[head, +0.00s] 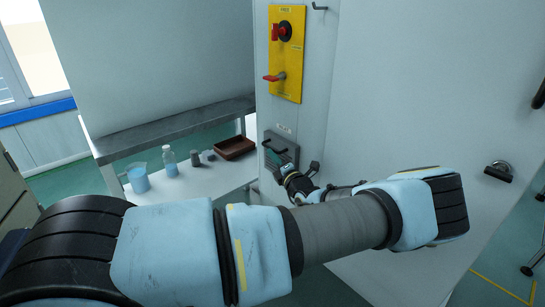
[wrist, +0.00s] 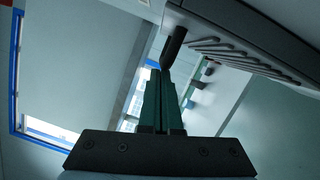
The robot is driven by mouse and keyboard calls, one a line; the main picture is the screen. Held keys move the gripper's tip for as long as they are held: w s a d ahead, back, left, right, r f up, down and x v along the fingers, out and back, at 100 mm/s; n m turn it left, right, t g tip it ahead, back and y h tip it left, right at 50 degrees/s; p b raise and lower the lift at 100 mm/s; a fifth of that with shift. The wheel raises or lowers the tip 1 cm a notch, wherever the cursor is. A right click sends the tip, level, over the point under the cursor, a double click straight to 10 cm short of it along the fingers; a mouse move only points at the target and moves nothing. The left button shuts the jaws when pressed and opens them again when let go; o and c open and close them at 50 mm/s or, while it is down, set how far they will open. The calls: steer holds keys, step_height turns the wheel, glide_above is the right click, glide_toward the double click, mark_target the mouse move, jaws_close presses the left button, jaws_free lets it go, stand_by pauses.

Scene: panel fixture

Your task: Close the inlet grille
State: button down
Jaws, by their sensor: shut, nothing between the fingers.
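The inlet grille (head: 281,151) is a grey slatted unit low on the pale panel, partly hidden behind my arm in the head view. In the wrist view the grille (wrist: 235,55) fills the upper right, its slats seen at a steep angle. A dark handle (wrist: 174,47) sticks out at its left edge. My gripper (wrist: 160,75) has its green fingers together and empty, tips just below that handle. I cannot tell whether they touch it. In the head view my gripper is by the grille's lower part, mostly hidden by my wrist. How far the grille stands open is unclear.
A yellow plate (head: 288,55) with a red knob and a red lever is above the grille. A shelf (head: 190,183) at left holds a beaker (head: 138,179), a bottle (head: 170,162) and a brown tray (head: 234,148). A dark handle (head: 498,171) is on the door at right.

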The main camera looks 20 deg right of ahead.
steer(key=shift+s, duration=0.1)
steer(key=r+b+v, duration=0.1)
steer(key=v, duration=0.8)
steer(key=s+a+r+n+g+y+p, duration=0.1)
steer(key=s+a+n+g+y+p, duration=0.15)
steer(key=a+n+g, duration=0.75)
steer(key=s+a+r+n+g+y+p, duration=0.15)
steer(key=s+a+n+g+y, duration=0.35)
steer(key=a+n, duration=0.9)
steer(key=s+a+r+n+g+h+p, duration=0.1)
steer(key=s+a+r+n+h+p, duration=0.1)
steer(key=r+n+h, duration=0.3)
steer(key=s+a+r+n+h+p, duration=0.2)
steer(key=r+n+h, duration=0.4)
steer(key=r+n, duration=0.8)
steer(key=s+a+n, duration=0.1)
steer(key=a+n, duration=0.1)
steer(key=n, duration=0.2)
steer(key=shift+s+a+g, duration=0.2)
steer(key=shift+s+g, duration=0.05)
steer(key=shift+g, duration=0.15)
